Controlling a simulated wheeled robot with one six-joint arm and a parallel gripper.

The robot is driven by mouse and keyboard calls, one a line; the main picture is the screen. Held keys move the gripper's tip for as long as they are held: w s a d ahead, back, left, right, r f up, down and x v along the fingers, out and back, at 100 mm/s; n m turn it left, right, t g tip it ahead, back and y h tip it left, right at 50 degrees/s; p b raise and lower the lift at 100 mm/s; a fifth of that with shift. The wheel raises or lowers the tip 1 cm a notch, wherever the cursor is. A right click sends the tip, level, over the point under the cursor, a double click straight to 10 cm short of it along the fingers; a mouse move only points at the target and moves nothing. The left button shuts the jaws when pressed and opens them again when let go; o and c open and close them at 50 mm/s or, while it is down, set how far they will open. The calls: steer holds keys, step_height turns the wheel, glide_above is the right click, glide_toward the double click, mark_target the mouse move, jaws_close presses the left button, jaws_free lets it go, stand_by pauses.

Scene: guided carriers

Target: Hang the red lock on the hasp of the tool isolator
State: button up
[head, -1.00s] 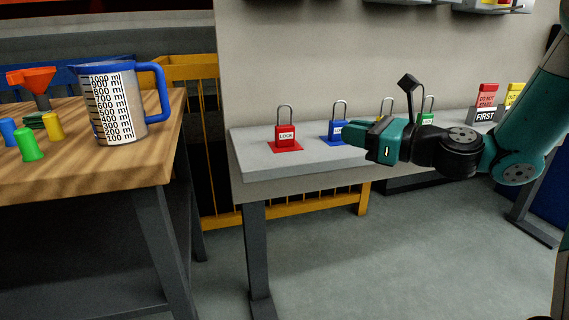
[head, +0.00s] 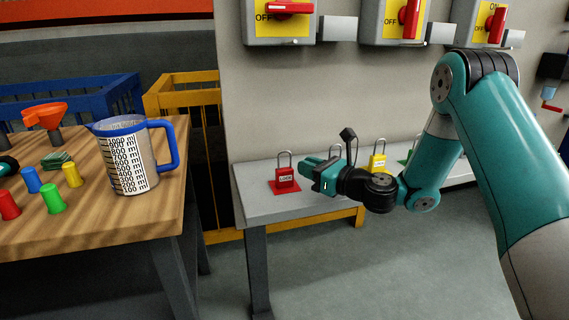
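The red lock (head: 285,180) stands upright on a red mat (head: 284,190) at the left end of the grey shelf, its shackle up. My gripper (head: 308,170) is just right of the lock, its teal fingers pointing left towards it. I cannot tell whether they touch it or how far they are apart. Above on the wall are isolators with yellow faces: the left one (head: 263,29) has its red handle level at OFF, the middle one (head: 393,24) and right one (head: 481,22) have upright handles. Their name labels do not show, so I cannot tell which is the tool isolator.
The yellow lock (head: 377,163) stands right of my gripper; a blue lock is mostly hidden behind it. A wooden table (head: 95,215) at left carries a measuring jug (head: 128,160), an orange funnel (head: 45,115) and coloured pegs. The wall above the locks is clear.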

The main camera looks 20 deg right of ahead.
mark_target(290, 168)
steer(key=shift+w+a, duration=0.25)
steer(key=shift+w, duration=0.05)
steer(key=p+x, duration=0.1)
steer(key=x, duration=0.4)
steer(key=shift+s+r, duration=0.1)
jaws_close()
